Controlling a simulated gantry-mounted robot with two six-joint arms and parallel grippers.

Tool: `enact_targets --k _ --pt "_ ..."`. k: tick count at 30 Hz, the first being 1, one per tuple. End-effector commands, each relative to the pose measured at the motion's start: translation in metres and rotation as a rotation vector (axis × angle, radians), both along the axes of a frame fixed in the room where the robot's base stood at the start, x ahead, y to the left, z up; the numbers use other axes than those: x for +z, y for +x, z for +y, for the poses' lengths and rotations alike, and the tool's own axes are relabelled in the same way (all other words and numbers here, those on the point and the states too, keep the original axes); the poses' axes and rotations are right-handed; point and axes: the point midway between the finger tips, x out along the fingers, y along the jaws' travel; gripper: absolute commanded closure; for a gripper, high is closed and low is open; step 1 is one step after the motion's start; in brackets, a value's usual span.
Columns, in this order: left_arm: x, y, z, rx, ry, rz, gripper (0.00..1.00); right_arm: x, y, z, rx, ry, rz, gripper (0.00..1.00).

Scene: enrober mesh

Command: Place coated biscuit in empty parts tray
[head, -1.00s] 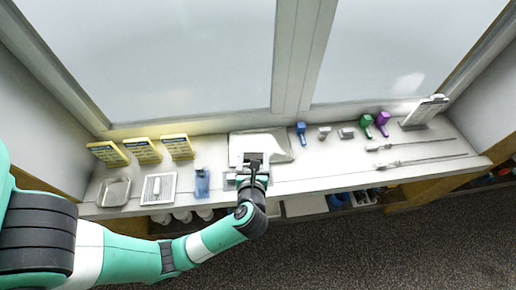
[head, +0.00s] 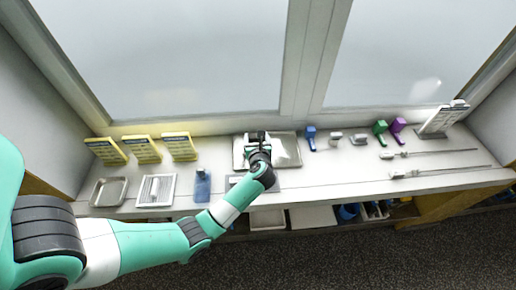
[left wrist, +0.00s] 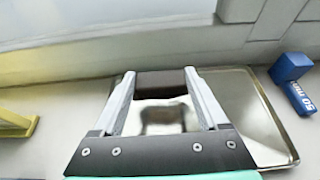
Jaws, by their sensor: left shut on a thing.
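My left gripper (head: 261,138) is over the large metal tray (head: 287,152) at the middle of the shelf. In the left wrist view my left gripper (left wrist: 162,84) is shut on a dark brown block, the coated biscuit (left wrist: 161,79), held crosswise between the fingertips. The shiny metal tray (left wrist: 255,110) lies below it, with bare floor showing between the fingers and to the right. I cannot tell the gap between biscuit and tray. The biscuit is too small to make out in the head view. My right gripper is not in view.
To the left are a small metal tray (head: 109,192), a white slatted rack (head: 156,190) and a blue bottle (head: 202,187). Yellow signs (head: 143,149) stand behind. A blue block (head: 310,137), which also shows in the left wrist view (left wrist: 292,80), stands right of the large tray.

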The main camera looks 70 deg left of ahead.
Motion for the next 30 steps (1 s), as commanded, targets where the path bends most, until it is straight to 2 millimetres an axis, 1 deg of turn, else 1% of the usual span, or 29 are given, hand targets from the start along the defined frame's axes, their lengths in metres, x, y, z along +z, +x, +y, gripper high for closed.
enact_targets --k 1,8,10,12,15,21,26,27,30 --pt "-0.009 0.003 0.004 0.001 0.000 0.001 0.55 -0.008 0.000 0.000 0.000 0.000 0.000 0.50" --pt "-0.013 0.007 0.008 0.000 0.002 -0.001 0.55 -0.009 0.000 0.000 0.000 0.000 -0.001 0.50" --pt "-0.023 0.010 0.012 0.001 0.001 0.002 0.55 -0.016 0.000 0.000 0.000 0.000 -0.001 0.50" --pt "-0.038 0.009 0.011 0.000 0.000 0.003 0.55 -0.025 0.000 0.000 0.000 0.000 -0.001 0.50" --pt "-0.049 0.009 0.011 -0.001 0.001 0.002 0.55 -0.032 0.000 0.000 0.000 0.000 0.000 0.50" --pt "-0.046 0.009 0.010 0.000 0.001 0.000 0.55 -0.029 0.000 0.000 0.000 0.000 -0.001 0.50" --pt "-0.051 0.009 0.010 0.000 0.001 0.000 0.55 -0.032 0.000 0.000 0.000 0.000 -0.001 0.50" --pt "-0.049 0.009 0.010 0.000 0.001 0.000 0.17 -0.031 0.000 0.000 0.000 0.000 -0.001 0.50" --pt "-0.049 0.009 0.010 0.000 0.001 0.000 0.00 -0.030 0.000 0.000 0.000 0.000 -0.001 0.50"
